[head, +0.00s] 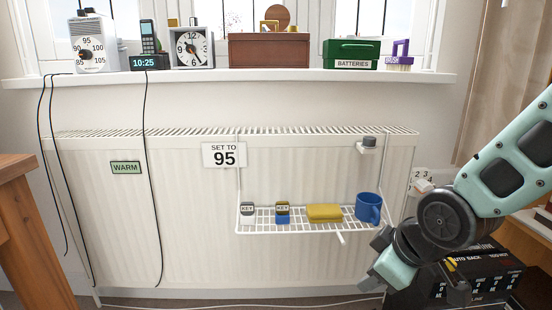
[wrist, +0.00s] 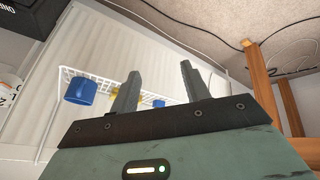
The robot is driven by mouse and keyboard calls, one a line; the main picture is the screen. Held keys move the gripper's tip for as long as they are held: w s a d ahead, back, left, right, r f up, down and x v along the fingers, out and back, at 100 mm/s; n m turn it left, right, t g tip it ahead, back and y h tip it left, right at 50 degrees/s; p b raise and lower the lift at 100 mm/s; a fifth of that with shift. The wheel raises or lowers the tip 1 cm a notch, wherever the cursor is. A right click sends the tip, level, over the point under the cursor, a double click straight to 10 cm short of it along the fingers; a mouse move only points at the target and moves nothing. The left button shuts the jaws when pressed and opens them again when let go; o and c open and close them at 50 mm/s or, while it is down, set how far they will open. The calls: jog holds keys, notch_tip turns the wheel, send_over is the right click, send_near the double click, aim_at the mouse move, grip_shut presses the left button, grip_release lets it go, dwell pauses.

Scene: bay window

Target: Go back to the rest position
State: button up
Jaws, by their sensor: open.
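My gripper (head: 374,262) is at the lower right in the head view, just below and to the right of the wire rack on the radiator. In the wrist view my gripper (wrist: 160,70) shows two dark fingers spread apart with nothing between them. Beyond the fingers lie the white wire rack (wrist: 115,82) and a blue mug (wrist: 80,90). The blue mug (head: 368,207) stands at the right end of the rack (head: 285,231) in the head view. My arm comes in from the right edge and partly hides a black box.
The window sill (head: 220,76) holds several objects. A wooden table (head: 18,215) stands left; a black box (head: 485,270) stands low right.

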jog(key=s+a+r+m+g+h+p, duration=0.1)
jog(key=s+a+r+g, duration=0.15)
jog(key=s, duration=0.65)
jog(key=s+a+r+m+g+h+p, duration=0.1)
jog(key=s+r+g+p, duration=0.15)
jog(key=s, duration=0.75)
notch_tip(320, 180, up, 38)
jog(key=w+p, duration=0.1)
jog(key=p, duration=3.5)
jog(key=shift+p, duration=0.35)
